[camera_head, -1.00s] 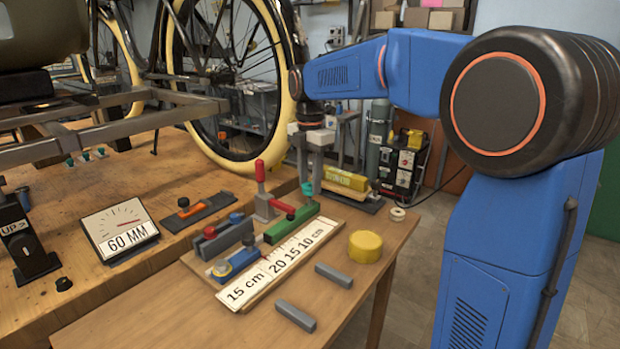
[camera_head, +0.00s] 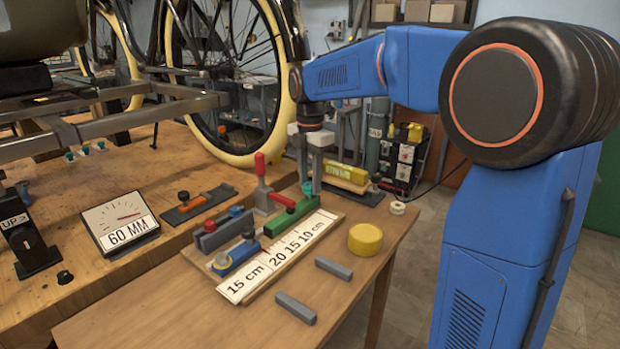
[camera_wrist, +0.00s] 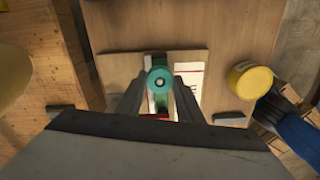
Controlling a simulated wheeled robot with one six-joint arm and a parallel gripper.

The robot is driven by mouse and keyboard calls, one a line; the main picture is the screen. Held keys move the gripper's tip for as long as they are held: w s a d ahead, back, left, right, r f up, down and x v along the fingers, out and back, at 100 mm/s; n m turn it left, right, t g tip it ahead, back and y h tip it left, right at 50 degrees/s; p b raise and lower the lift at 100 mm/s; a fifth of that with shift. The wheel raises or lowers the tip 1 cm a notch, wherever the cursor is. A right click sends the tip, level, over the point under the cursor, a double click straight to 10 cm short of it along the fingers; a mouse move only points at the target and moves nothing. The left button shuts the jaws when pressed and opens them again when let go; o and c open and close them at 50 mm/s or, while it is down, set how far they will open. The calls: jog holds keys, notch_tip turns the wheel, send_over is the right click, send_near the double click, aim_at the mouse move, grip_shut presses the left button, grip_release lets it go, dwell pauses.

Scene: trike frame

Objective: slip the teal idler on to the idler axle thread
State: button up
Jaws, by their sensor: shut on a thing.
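The teal idler (camera_wrist: 160,80) is a small round piece with a pale spot at its centre, seen between the fingertips in the wrist view. My gripper (camera_wrist: 161,88) is shut on it. In the head view my gripper (camera_head: 312,186) points down at the far end of the bench board, and a sliver of the teal idler (camera_head: 307,188) shows at the fingertips. I cannot make out the idler axle thread in either view. Whether the pale spot is a hole or a thread end is unclear.
A red-handled clamp (camera_head: 262,185) and a green block (camera_head: 291,217) stand close to my gripper. A white scale strip (camera_head: 275,257), a yellow tin (camera_head: 365,239) and grey bars (camera_head: 333,268) lie nearer. The trike frame (camera_head: 110,114) is at left.

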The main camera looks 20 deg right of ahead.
jog(key=shift+f, duration=1.05)
jog(key=o, duration=1.1)
jog(key=shift+r, duration=0.1)
notch_tip(320, 180, up, 12)
